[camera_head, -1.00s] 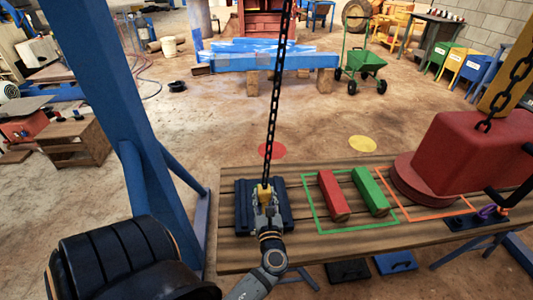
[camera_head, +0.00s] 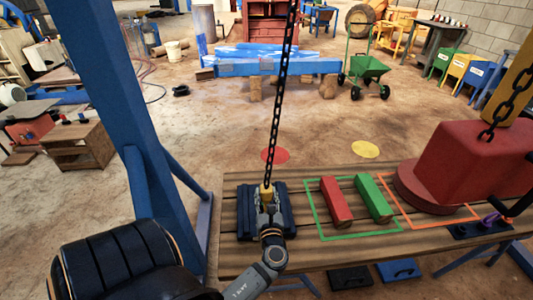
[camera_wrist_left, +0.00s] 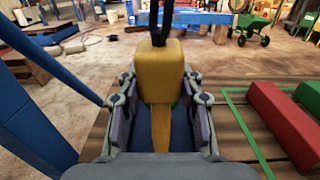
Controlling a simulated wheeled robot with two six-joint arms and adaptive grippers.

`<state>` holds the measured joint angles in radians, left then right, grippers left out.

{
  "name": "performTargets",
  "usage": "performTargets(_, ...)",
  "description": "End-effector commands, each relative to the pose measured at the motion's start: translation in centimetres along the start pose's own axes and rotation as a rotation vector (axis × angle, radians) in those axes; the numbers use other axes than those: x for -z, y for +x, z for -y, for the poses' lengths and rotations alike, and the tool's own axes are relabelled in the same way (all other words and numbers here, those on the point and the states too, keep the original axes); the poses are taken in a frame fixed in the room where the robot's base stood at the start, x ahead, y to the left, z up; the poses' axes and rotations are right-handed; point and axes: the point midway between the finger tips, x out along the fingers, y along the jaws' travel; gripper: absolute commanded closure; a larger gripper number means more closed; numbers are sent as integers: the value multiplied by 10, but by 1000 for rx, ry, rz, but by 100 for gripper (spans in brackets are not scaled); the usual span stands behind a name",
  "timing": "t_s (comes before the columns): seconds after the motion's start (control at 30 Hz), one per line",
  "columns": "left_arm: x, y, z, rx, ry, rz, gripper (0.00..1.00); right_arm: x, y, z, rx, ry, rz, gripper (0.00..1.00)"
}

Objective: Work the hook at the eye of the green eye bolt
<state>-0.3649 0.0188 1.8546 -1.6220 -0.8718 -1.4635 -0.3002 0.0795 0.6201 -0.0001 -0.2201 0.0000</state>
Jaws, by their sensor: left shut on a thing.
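The yellow hook block (camera_head: 266,193) hangs on a dark chain (camera_head: 280,95) over the dark blue ribbed plate (camera_head: 247,229) on the plank bench. My left gripper (camera_head: 268,205) is shut on the yellow hook block. In the left wrist view the block (camera_wrist_left: 160,68) stands upright between the two finger pads of my left gripper (camera_wrist_left: 158,125), with its narrow lower part pointing down. The green eye bolt is hidden behind the block and fingers, so I cannot tell whether the hook touches its eye. My right gripper is not in view.
Right of the plate, a red bar (camera_head: 336,200) and a green bar (camera_head: 373,198) lie in a green outline. A big red block (camera_head: 465,165) stands farther right. A blue post (camera_head: 125,100) rises at the left. Bare bench shows in front of the plate.

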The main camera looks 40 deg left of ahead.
Motion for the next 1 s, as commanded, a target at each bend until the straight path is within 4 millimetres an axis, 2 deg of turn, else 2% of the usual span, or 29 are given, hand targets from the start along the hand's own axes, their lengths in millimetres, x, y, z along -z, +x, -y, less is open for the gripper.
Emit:
performTargets(0.33, -1, 15, 0, -1, -1, 4, 100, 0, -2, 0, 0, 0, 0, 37)
performTargets(1.0, 0, 23, 0, 0, 1, 3, 100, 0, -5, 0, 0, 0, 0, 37)
